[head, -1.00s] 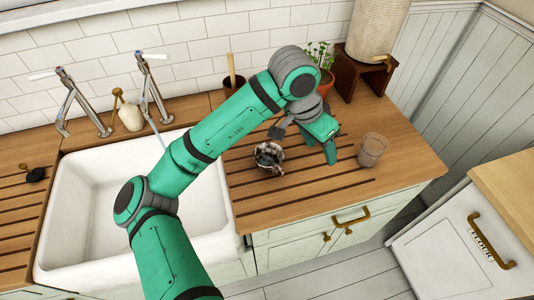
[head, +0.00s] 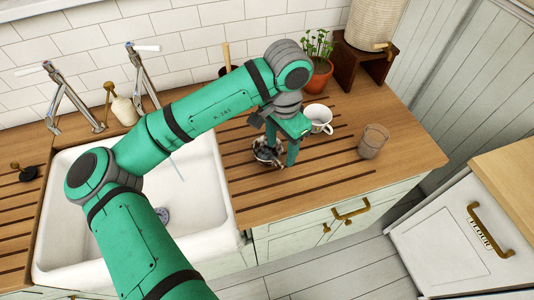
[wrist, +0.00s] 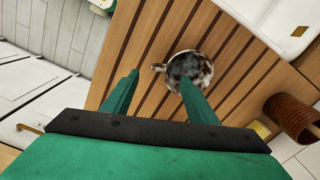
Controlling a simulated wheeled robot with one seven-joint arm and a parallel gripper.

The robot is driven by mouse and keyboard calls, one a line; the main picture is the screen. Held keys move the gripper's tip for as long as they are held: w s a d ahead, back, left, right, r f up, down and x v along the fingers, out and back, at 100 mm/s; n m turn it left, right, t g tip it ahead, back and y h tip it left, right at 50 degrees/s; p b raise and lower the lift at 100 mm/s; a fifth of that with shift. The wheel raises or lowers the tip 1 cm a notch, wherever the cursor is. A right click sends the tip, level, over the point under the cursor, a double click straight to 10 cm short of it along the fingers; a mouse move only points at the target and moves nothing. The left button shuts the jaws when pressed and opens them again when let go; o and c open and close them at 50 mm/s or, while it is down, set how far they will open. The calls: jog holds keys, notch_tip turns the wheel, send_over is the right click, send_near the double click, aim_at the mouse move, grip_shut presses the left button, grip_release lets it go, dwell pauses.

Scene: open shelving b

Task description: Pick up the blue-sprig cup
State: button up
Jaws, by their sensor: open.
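A white cup (head: 318,118) with a handle stands on the wooden counter, behind and to the right of my gripper; no blue sprig can be made out on it. A mottled dark-brown and white cup (head: 262,155) stands on the slatted boards, partly covered by my gripper (head: 281,146). In the wrist view this mottled cup (wrist: 190,66) is at the tip of the right finger, its handle pointing left into the gap between the fingers. My gripper (wrist: 160,82) is open and empty, pointing down. Whether a finger touches the cup I cannot tell.
A potted plant (head: 319,76) and a crock on a wooden stand (head: 364,55) are at the back. The white sink (head: 75,225) is at the left. The front right counter is clear.

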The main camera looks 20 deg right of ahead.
aim_at(280, 162)
jog(key=f, duration=0.3)
jog(key=shift+s+a+f, duration=0.1)
jog(key=shift+s+f, duration=0.15)
jog(key=shift+f, duration=0.05)
jog(key=shift+w+f, duration=0.1)
jog(key=shift+f, duration=0.55)
grip_shut()
jog(key=shift+r, duration=0.2)
